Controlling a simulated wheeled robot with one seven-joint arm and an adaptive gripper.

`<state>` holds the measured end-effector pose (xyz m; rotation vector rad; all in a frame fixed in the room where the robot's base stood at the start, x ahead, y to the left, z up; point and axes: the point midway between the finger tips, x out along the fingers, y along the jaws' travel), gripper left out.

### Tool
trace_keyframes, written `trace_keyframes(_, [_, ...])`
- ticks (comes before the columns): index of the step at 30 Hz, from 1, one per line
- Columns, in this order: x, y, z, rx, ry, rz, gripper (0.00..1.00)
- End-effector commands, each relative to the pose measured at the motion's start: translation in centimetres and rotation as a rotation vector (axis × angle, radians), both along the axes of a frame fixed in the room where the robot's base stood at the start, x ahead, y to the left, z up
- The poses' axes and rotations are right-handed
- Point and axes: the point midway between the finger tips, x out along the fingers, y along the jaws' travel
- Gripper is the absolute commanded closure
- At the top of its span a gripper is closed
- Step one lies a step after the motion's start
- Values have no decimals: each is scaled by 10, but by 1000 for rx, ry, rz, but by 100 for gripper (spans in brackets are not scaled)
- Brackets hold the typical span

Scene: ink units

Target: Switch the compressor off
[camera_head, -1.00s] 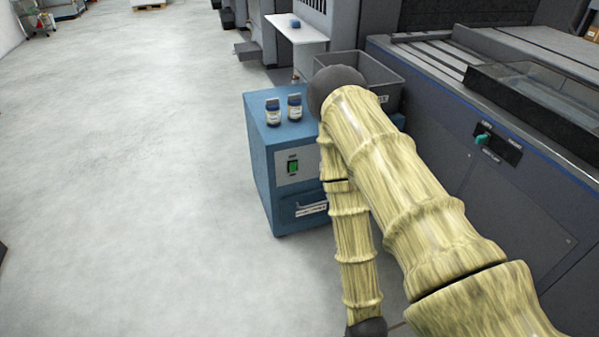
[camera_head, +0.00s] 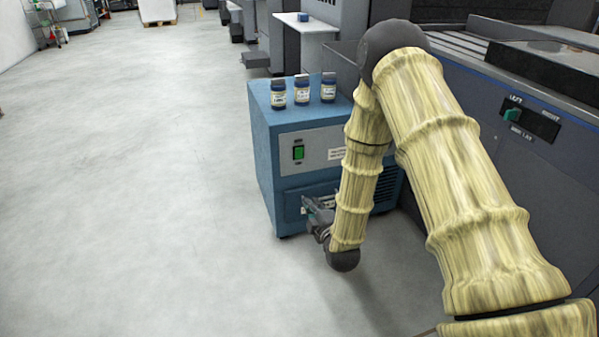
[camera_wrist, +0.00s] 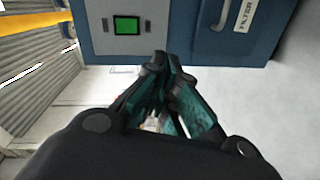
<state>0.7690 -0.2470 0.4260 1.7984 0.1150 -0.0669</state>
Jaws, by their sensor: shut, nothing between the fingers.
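The compressor, a blue cabinet (camera_head: 262,165), stands on the floor left of my arm. Its green switch (camera_head: 298,153) sits in a dark frame on a grey front panel. In the wrist view the switch (camera_wrist: 127,25) shows as a bright green square at the top; which way it is set I cannot tell. My gripper (camera_head: 308,205) is below the switch, in front of the lower panel and its partly hidden label. In the wrist view my gripper (camera_wrist: 162,62) is shut and empty, its fingertips close to the cabinet's front and apart from the switch. Contact with the cabinet is unclear.
Several small jars (camera_head: 302,92) stand on the cabinet top. A FILTER label (camera_wrist: 246,14) is on the blue lower panel. A large grey machine (camera_head: 465,125) with a teal selector (camera_head: 512,115) stands at the right. The floor (camera_head: 150,180) at left is clear.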

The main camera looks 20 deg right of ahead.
Motion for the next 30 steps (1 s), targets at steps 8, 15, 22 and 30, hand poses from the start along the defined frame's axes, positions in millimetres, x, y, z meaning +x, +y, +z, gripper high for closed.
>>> trace_keyframes(8, [35,-9,41,-209,-226,-8,100])
trace_keyframes(15, [37,-10,46,-225,-241,-10,100])
trace_keyframes(22, [40,-10,45,-225,-239,-10,100])
trace_keyframes(30, [72,-10,47,-222,-241,-11,100])
